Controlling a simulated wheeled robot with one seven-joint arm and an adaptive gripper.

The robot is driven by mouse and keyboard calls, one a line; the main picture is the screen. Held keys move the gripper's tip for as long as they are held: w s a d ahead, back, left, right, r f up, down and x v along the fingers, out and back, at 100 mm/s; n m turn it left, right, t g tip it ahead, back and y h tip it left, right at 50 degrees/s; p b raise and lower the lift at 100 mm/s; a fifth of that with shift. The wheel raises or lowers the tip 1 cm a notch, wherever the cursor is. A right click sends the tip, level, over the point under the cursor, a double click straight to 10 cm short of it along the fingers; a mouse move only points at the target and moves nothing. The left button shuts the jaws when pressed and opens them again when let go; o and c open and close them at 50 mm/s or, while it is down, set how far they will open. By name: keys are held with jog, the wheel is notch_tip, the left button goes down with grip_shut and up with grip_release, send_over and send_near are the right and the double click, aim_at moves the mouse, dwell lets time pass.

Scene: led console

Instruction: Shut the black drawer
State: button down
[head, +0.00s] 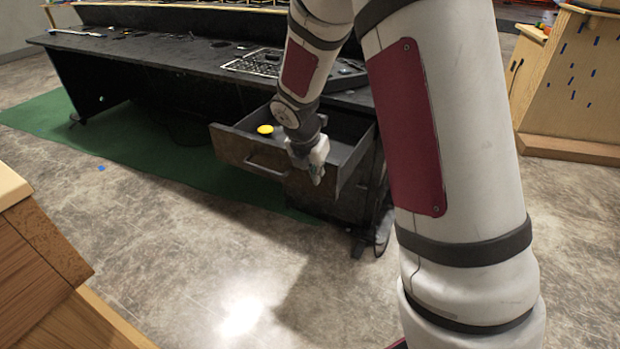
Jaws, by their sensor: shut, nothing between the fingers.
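My gripper (316,180) is shut and empty, pointing down at the right part of the drawer's front. It hides part of the drawer front and interior. I cannot tell whether it touches the panel.
The black desk (150,50) carries a keyboard-like panel (255,62) and small items. A green mat (130,140) lies beneath it. Wooden furniture stands at the lower left (35,265) and far right (575,85). The floor (190,250) before the drawer is clear.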

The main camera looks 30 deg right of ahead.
jog(key=shift+w+d, duration=0.15)
jog(key=shift+d, duration=0.1)
